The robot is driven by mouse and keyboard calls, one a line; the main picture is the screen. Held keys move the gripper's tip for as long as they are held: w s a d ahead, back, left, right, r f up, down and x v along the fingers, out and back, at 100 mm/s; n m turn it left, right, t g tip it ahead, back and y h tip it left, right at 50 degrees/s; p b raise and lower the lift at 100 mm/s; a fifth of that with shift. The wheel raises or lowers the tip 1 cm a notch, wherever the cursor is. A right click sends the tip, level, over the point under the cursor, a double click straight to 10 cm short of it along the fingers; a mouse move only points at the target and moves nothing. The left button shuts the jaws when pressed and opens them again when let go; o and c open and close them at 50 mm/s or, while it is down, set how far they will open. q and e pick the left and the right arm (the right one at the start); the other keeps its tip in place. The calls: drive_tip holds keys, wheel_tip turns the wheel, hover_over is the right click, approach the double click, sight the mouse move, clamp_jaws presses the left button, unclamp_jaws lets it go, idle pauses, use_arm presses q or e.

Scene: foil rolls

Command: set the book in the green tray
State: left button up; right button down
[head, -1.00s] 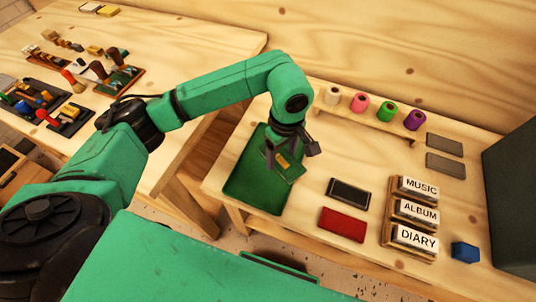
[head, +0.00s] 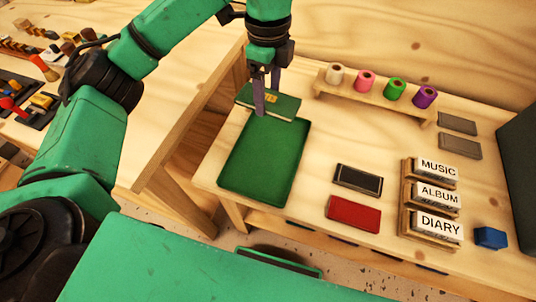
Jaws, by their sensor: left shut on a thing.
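The green tray (head: 262,165) lies on the light wooden table and its floor is bare. A dark green book (head: 285,104) with pale page edges and a small gold mark on its cover is at the tray's far edge. My left gripper (head: 266,98) points down from above and is shut on the book, one finger on its near side. The book looks roughly flat and covers part of the tray's back rim. I cannot tell how high it is above the table. My right gripper is not in view.
Right of the tray lie a black case (head: 358,180) and a red block (head: 353,214). Further right are labelled holders (head: 436,197) and a blue block (head: 490,237). A wooden rack (head: 375,100) with coloured rolls stands behind. Bare table lies between tray and rack.

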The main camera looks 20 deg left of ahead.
use_arm(q)
drive_tip(key=shift+f+n, duration=0.2)
drive_tip(key=shift+n, duration=0.3)
drive_tip(key=b, duration=0.2)
hover_over(267, 152)
wheel_tip(267, 152, down, 7)
wheel_tip(267, 152, down, 12)
drive_tip(key=shift+f+p, duration=0.25)
drive_tip(key=shift+p, duration=0.15)
drive_tip(key=o, duration=1.5)
drive_tip(key=shift+f, duration=0.1)
drive_tip(key=shift+r, duration=0.25)
wheel_tip(267, 152, up, 12)
drive_tip(key=shift+f, duration=0.1)
